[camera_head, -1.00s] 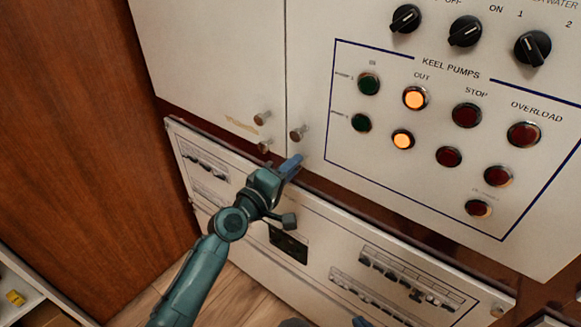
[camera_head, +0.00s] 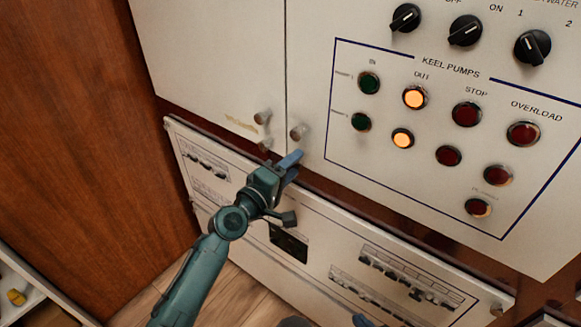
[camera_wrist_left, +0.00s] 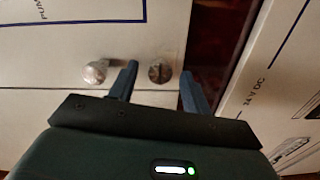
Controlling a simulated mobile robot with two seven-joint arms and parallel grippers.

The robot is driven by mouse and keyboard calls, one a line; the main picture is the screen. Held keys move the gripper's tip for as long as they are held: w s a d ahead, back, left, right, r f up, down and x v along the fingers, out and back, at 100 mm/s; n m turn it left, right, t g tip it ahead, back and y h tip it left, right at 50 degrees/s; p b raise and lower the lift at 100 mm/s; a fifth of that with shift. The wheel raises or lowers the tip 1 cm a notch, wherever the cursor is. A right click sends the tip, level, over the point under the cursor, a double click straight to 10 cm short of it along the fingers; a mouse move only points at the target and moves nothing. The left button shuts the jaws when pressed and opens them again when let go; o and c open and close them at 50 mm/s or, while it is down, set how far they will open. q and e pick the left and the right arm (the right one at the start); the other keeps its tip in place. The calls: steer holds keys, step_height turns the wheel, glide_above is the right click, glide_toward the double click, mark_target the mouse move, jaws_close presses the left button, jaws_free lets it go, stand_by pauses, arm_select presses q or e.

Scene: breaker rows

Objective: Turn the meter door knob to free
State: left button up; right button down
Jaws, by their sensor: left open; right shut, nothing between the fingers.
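Small round metal knobs sit near the bottom of the two upper doors. The left door has an upper knob (camera_head: 262,118) and a lower knob (camera_head: 265,145); the right door has one knob (camera_head: 297,132). No label shows which is the meter door knob. My left gripper (camera_head: 291,166) is open by the right door's bottom corner. In the left wrist view, a slotted knob (camera_wrist_left: 160,71) shows between the open fingers (camera_wrist_left: 158,88), with no visible contact. Another knob (camera_wrist_left: 96,71) is outside them. My right gripper (camera_head: 361,321) barely shows at the bottom edge.
The right door carries lit and unlit pump lamps (camera_head: 414,98) and black rotary switches (camera_head: 465,32). A lower breaker panel (camera_head: 330,225) leans out below. A wooden wall (camera_head: 75,120) stands at the left. A shelf is at the lower left.

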arm_select(q)
steer(key=v, duration=1.3)
steer(key=shift+b, duration=0.45)
arm_select(e)
steer(key=shift+a, duration=0.2)
arm_select(q)
steer(key=s+a+f+m+g+y+p, duration=0.1)
steer(key=s+a+f+m+g+y, duration=0.1)
steer(key=s+f+m, duration=0.3)
steer(key=s+a+f+m+g+y+p, duration=0.1)
steer(key=s+a+f+m+y, duration=0.3)
steer(key=s+f, duration=0.7)
steer(key=shift+s+f+m+g+y, duration=0.4)
steer(key=shift+f+m+g+y, duration=0.15)
steer(key=shift+m, duration=0.65)
arm_select(e)
steer(key=shift+d, duration=0.45)
arm_select(q)
steer(key=shift+r, duration=0.1)
arm_select(e)
steer(key=shift+r, duration=0.15)
